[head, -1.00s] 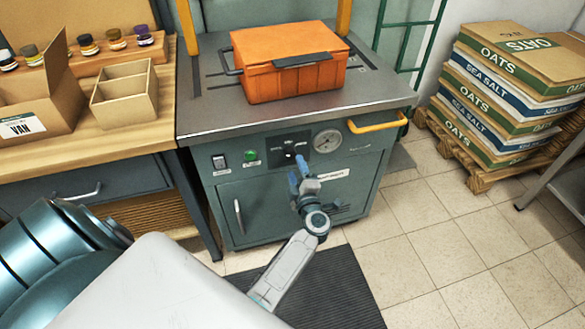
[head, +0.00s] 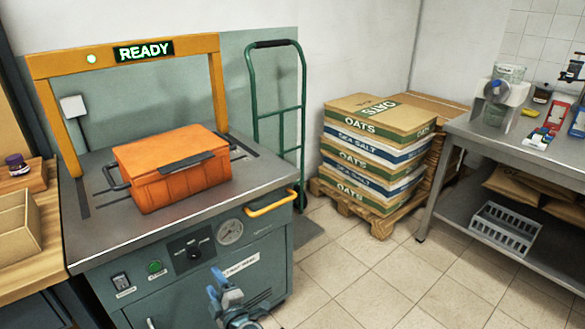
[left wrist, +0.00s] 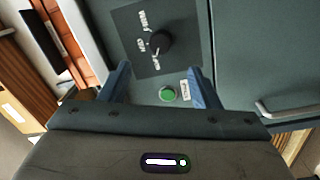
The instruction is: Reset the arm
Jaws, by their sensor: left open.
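My left gripper (head: 216,284) is at the bottom of the head view, in front of the strapping machine's cabinet (head: 170,300) and below its black dial panel (head: 192,249). In the left wrist view its two blue fingers (left wrist: 162,82) are apart with nothing between them. Past them are the black knob (left wrist: 160,43) and a lit green button (left wrist: 168,94); the fingers look clear of both. My right gripper shows in neither view.
An orange lidded crate (head: 172,172) sits on the machine's top under a yellow arch (head: 218,95) with a lit READY sign (head: 144,51). A pallet (head: 350,208) of sacks stands right of it, then a steel table (head: 480,139). The tiled floor between is clear.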

